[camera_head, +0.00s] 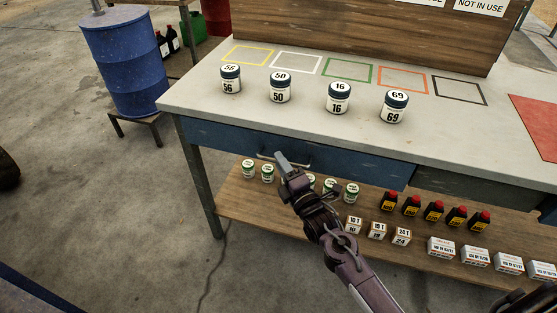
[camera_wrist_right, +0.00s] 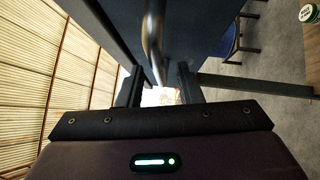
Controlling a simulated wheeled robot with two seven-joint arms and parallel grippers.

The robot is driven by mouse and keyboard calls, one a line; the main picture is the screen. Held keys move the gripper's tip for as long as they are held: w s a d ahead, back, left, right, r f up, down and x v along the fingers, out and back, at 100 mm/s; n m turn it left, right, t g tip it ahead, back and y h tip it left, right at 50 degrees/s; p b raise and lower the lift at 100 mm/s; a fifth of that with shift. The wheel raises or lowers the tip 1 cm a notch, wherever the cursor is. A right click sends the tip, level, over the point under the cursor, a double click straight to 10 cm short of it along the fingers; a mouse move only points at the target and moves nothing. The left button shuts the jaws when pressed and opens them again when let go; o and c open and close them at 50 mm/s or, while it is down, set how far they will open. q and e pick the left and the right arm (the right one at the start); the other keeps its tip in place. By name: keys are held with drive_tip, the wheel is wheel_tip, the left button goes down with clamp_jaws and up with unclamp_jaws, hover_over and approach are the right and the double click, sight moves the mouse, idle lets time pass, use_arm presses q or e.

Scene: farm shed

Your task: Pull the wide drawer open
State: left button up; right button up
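The wide drawer (camera_head: 350,162) has a dark blue front under the grey bench top and appears closed. Its metal bar handle (camera_head: 306,158) is partly hidden by my right gripper (camera_head: 282,162). In the right wrist view, the handle (camera_wrist_right: 152,40) runs down between the two fingers of my right gripper (camera_wrist_right: 159,86). The fingers are apart, with visible space around the bar, and I cannot tell whether either touches it. My left gripper is not in view.
Several numbered jars (camera_head: 338,99) stand on the bench top (camera_head: 240,105). Bottles (camera_head: 434,211), boxes (camera_head: 441,248) and green-labelled cans (camera_head: 267,172) stand on the lower shelf (camera_head: 240,205). A blue barrel (camera_head: 122,62) is at left; the floor (camera_head: 110,230) in front is clear.

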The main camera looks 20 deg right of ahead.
drive_tip(key=shift+x, duration=0.85)
clamp_jaws()
